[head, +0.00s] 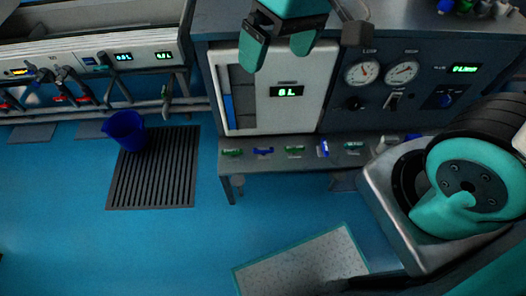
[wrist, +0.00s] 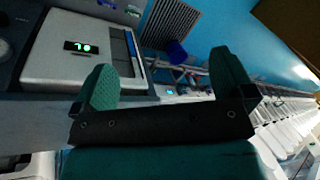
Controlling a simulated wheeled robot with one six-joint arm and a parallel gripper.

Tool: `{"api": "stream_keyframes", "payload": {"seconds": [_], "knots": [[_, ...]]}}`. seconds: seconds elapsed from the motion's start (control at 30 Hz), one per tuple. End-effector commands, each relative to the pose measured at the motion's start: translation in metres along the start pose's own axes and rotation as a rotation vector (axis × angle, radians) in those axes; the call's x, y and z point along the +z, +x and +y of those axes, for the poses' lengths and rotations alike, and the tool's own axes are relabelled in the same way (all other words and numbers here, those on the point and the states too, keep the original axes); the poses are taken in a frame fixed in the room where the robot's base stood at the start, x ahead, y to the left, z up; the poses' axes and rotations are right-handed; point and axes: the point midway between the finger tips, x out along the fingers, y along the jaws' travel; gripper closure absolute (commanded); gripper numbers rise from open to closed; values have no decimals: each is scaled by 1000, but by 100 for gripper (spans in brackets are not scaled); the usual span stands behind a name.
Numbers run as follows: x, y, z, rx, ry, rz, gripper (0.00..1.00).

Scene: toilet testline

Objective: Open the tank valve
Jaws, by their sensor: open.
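The tank unit (head: 303,118) is a white box with a lit green display and a clear window with a blue level strip at its left. It also shows in the wrist view (wrist: 60,62), turned around. Below it, several small green and blue handles, among them a green one (head: 232,153) and a blue one (head: 263,151), sit along a grey ledge. Which one is the tank valve I cannot tell. My gripper (head: 281,48) is open and empty, with teal fingers, in front of the tank unit's top. Its spread fingers show in the wrist view (wrist: 165,75).
A panel with two round gauges (head: 382,73) and knobs is right of the tank. Hoses (head: 68,85) hang at the left. A light mat (head: 305,262) lies on open blue floor.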

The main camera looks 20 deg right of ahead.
Motion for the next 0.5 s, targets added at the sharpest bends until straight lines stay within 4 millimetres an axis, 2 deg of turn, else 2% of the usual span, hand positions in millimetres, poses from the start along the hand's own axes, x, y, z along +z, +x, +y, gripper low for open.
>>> {"api": "stream_keyframes", "payload": {"seconds": [0.03,0.17,0.2,0.3,0.4,0.5], "knots": [[-13,59,26,22,70,-16,0],[-51,149,76,91,253,-26,0],[-60,177,91,114,307,-28,0],[-79,245,129,170,430,-29,0],[-91,300,161,220,529,-27,0],[-98,340,184,258,598,-23,0]]}}
